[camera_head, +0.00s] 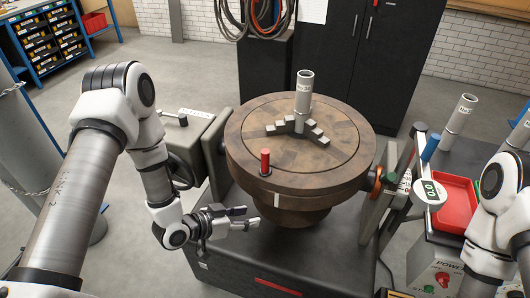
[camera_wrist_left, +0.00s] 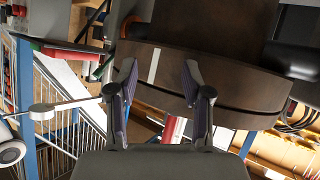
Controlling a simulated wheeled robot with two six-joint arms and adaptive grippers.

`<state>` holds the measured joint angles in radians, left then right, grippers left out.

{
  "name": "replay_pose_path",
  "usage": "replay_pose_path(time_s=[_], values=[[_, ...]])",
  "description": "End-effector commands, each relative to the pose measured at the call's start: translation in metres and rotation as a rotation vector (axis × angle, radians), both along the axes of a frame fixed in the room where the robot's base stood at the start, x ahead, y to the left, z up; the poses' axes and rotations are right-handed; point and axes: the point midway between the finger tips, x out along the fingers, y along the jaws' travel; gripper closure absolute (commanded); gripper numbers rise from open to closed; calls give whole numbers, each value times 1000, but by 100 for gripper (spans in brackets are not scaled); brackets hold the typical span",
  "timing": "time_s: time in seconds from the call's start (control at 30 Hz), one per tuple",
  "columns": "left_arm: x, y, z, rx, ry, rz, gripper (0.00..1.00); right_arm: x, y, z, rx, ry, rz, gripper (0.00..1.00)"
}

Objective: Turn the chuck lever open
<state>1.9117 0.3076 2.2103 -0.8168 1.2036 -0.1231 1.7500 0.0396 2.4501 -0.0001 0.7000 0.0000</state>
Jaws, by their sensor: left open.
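The round brown chuck (camera_head: 345,165) stands in the middle of the head view. A short upright red handle (camera_head: 265,160), likely the chuck lever, stands on its near left rim. A grey tube (camera_head: 304,92) stands at the chuck's centre among stepped grey jaws (camera_head: 316,131). My left gripper (camera_head: 246,218) is open and empty, in front of and below the chuck's near rim. In the left wrist view the gripper (camera_wrist_left: 160,68) points at the chuck's side wall (camera_wrist_left: 235,85), with a white mark between the fingertips. My right gripper is out of frame.
A grey handwheel unit (camera_head: 195,135) stands left of the chuck. At the right are a red tray (camera_head: 457,203), a grey tube (camera_head: 460,115) and a power box (camera_head: 437,268). Black cabinets (camera_head: 350,60) stand behind. The dark base top (camera_head: 260,258) is clear in front.

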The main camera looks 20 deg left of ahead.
Motion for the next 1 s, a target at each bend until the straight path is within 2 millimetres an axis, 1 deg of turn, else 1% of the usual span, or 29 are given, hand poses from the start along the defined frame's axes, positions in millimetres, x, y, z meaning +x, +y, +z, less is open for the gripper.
replay_pose_path(time_s=[0.03,0.07,0.1,0.2,0.23,0.3,0.37,0.47,0.6,0.7,0.83,1.0], values=[[19,5,29,-37,-109,-19,50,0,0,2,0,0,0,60],[28,8,46,-60,-176,-35,50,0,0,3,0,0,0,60],[39,13,69,-89,-260,-53,50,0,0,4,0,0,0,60],[56,28,118,-138,-433,-87,50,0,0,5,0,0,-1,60],[58,31,127,-147,-466,-95,50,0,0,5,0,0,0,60],[61,33,138,-156,-507,-107,50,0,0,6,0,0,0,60],[65,29,140,-158,-512,-112,50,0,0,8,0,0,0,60],[75,18,139,-155,-508,-117,50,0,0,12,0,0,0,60],[95,-2,140,-155,-506,-117,50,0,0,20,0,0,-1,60],[108,-12,140,-156,-505,-115,50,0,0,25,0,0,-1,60],[116,-19,138,-158,-504,-113,50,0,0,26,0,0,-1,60],[117,-20,137,-158,-504,-110,50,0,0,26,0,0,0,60]])
